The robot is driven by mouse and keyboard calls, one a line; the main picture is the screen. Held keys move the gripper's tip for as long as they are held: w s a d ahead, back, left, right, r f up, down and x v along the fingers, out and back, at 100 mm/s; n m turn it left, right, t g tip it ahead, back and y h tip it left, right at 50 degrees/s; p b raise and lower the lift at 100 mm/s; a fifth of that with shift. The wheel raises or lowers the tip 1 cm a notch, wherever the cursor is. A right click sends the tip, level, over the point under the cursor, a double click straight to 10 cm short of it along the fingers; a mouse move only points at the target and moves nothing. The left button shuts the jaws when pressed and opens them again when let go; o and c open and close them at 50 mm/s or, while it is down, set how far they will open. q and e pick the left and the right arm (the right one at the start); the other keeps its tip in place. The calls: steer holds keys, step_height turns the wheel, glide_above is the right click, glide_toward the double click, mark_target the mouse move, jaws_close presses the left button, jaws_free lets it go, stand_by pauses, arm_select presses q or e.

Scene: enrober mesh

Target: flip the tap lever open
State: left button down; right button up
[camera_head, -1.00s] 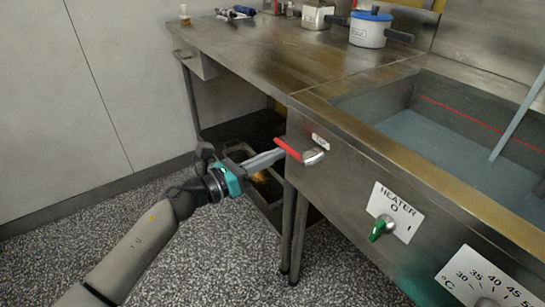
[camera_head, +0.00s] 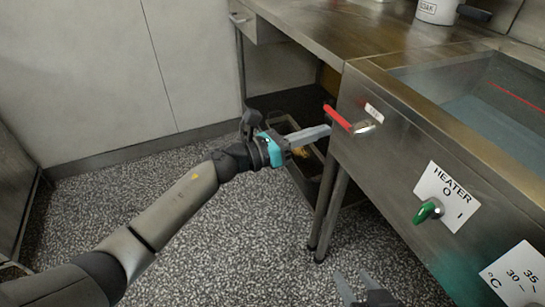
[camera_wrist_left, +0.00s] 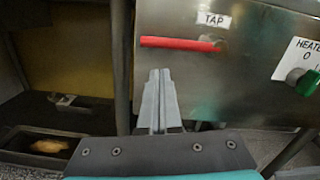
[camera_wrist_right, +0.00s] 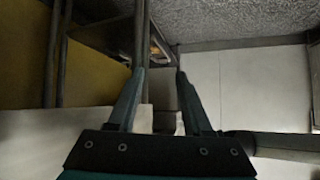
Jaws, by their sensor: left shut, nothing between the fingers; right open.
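The tap lever (camera_head: 337,117) is a red handle on a metal fitting, on the front of the steel tank below a TAP label (camera_head: 373,112). In the left wrist view the lever (camera_wrist_left: 180,43) lies nearly level across the tank front. My left gripper (camera_head: 327,131) is shut and empty, its tips just below the lever's free left end. In the left wrist view its tips (camera_wrist_left: 160,72) show below the red handle with a small gap; contact cannot be told. My right gripper (camera_head: 359,277) is open and empty at the bottom of the head view, well below the lever.
A green heater knob (camera_head: 428,211) sticks out of the tank front right of the lever. A steel table (camera_head: 330,28) adjoins the tank, with its legs below. A shelf with a tray (camera_wrist_left: 40,143) is underneath. The speckled floor in front is clear.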

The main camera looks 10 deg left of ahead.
arm_select(q)
steer(key=f+v, duration=0.1)
steer(key=v, duration=0.9)
steer(key=shift+f, duration=0.35)
arm_select(e)
steer(key=shift+s+d, duration=0.2)
steer(key=shift+s, duration=0.05)
